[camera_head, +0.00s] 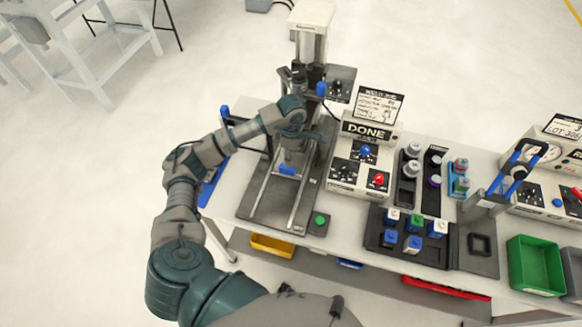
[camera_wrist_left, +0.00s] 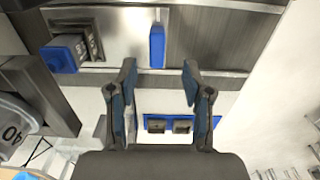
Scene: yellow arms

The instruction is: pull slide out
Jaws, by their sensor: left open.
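The slide's two metal rails (camera_head: 268,195) run along a dark base plate on the bench, below a tall press-like column (camera_head: 312,45). A blue handle (camera_head: 287,169) sits between the rails; an upright blue tab, likely the same handle, shows in the left wrist view (camera_wrist_left: 157,45) on a brushed metal surface. My left gripper (camera_head: 291,150) reaches over the rails from the left. In the left wrist view its fingers (camera_wrist_left: 160,78) are apart and empty, with the blue tab just beyond the tips, roughly centred between them. My right gripper is not in view.
A DONE control box (camera_head: 363,150) with knobs stands right of the rails, and a green button (camera_head: 320,221) at their front right. A black tray (camera_head: 404,244) of blocks, a green bin (camera_head: 536,266) and a gauge station (camera_head: 540,165) lie further right.

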